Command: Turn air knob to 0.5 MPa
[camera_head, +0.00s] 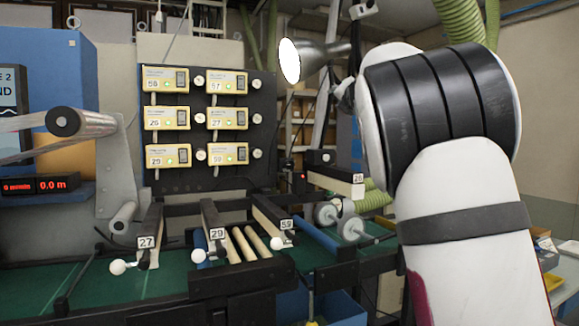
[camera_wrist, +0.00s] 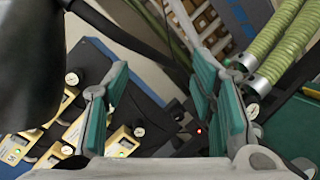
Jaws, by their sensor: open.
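A black panel (camera_head: 175,80) with several yellow units (camera_head: 166,118) stands at left centre in the head view. Small round white gauges or knobs (camera_head: 198,80) sit beside the units. In the wrist view, yellow units (camera_wrist: 122,142) and round gauges (camera_wrist: 138,130) show at the lower left, some cut off by my gripper. I cannot tell which part is the air knob, and no pressure reading is legible. My gripper (camera_wrist: 160,70) is open and empty, its teal-padded fingers spread apart in the wrist view. In the head view my arm hides it.
A lamp (camera_head: 290,61) stands near my arm. Ribbed green hoses (camera_wrist: 270,55) are right of my fingers in the wrist view. A small red light (camera_head: 303,175) glows right of the panel. Below are numbered bars (camera_head: 211,222) and a green surface (camera_head: 60,275).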

